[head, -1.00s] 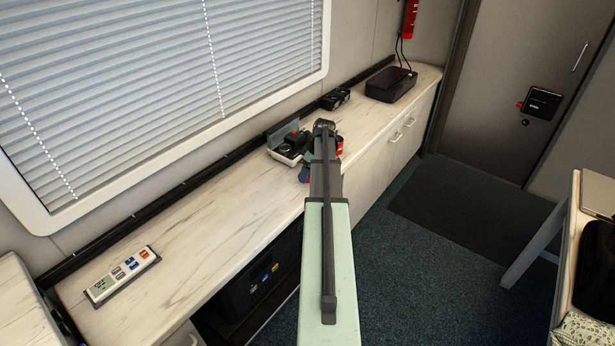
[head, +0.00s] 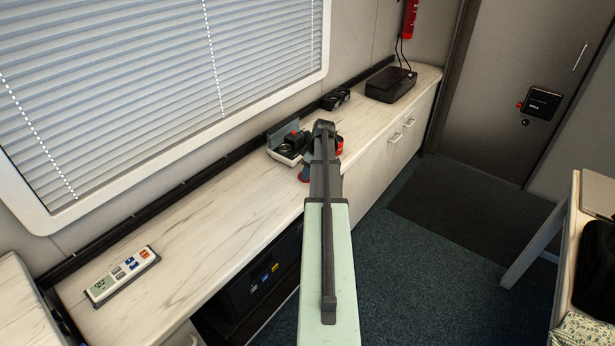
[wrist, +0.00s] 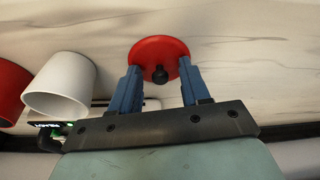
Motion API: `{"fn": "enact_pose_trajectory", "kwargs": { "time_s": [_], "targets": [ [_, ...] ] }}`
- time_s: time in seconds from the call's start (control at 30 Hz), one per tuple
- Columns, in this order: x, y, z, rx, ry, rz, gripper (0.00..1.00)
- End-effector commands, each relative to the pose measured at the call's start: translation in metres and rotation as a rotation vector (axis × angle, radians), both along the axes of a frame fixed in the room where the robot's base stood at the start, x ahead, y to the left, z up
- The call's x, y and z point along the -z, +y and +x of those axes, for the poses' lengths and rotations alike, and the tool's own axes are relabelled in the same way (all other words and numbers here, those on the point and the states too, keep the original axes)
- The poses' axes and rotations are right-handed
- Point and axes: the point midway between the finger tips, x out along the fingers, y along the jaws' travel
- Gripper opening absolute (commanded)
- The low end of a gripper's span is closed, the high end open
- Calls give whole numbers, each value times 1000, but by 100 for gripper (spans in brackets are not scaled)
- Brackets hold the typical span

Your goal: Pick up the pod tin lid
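The pod tin lid (wrist: 157,46) is a red disc with a small black knob (wrist: 160,75), seen in the wrist view. My gripper (wrist: 160,72) has its two blue fingers spread apart, with the knob in the gap between them. The fingertips overlap the left and right edges of the lid in the picture; I cannot tell whether they touch it. A tin under the lid is not visible. In the head view my arm hides most of this spot.
A white cup (wrist: 62,85) and a red cup (wrist: 10,90) stand left of the lid in the wrist view. In the head view, a black box (head: 390,85) sits farther along the counter (head: 215,215). The counter's near-left stretch is mostly clear, apart from a white remote-like device (head: 118,275).

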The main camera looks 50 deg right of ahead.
Motion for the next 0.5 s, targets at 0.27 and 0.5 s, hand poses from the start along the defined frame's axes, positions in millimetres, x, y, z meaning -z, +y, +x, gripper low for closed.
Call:
{"fn": "enact_pose_trajectory", "kwargs": {
  "time_s": [0.27,0.5],
  "targets": [
    [4,0,0,-1,4,3,16],
    [-1,1,0,-1,4,3,8]
  ]
}}
